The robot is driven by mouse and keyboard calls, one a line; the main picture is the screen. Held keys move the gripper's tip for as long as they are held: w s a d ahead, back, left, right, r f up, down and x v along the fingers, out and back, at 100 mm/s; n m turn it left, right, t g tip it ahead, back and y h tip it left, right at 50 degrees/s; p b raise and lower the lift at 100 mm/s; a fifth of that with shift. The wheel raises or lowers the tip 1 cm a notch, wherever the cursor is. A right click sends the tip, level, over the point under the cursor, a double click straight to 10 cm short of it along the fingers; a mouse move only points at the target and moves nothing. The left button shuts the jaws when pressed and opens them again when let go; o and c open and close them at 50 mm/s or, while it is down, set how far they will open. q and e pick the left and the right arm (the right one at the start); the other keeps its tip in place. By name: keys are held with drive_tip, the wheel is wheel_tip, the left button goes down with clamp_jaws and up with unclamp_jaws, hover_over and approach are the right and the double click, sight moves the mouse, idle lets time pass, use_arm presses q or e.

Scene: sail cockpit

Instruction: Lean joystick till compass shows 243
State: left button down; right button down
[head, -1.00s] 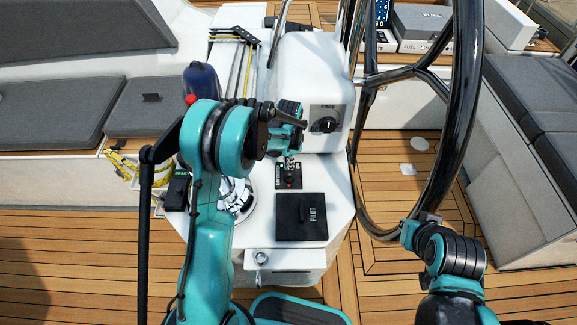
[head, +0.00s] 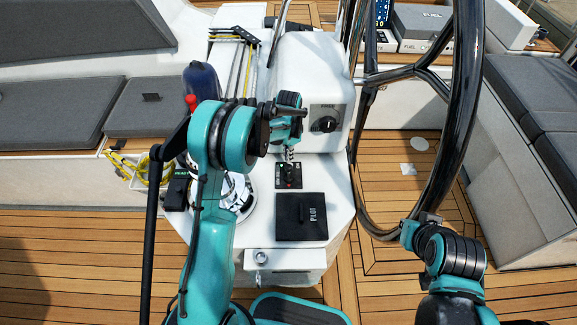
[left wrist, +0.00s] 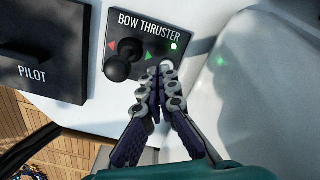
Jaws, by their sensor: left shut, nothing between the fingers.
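The black joystick (left wrist: 120,64) stands on the BOW THRUSTER panel (left wrist: 145,25), between a red arrow and a green arrow. A green light is lit on the panel. In the head view the panel (head: 281,183) lies on the white console, with the joystick (head: 289,178) small on it. My left gripper (left wrist: 160,70) is shut and empty, its tips just right of the knob in the left wrist view; contact is not clear. The left gripper (head: 291,158) shows above the panel in the head view. My right gripper (head: 415,230) is by the wheel rim; its fingers are unclear. I cannot make out a compass reading.
The black PILOT cover (head: 302,217) lies in front of the panel. A FREE dial (head: 325,124) is on the white housing behind. The large black steering wheel (head: 462,110) stands at the right. A display (head: 384,12) is cut off at the top edge.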

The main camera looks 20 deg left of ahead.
use_arm(q)
drive_tip(key=shift+r, duration=0.1)
wheel_tip(320, 180, up, 7)
drive_tip(key=p, duration=0.4)
idle(0.4)
idle(0.4)
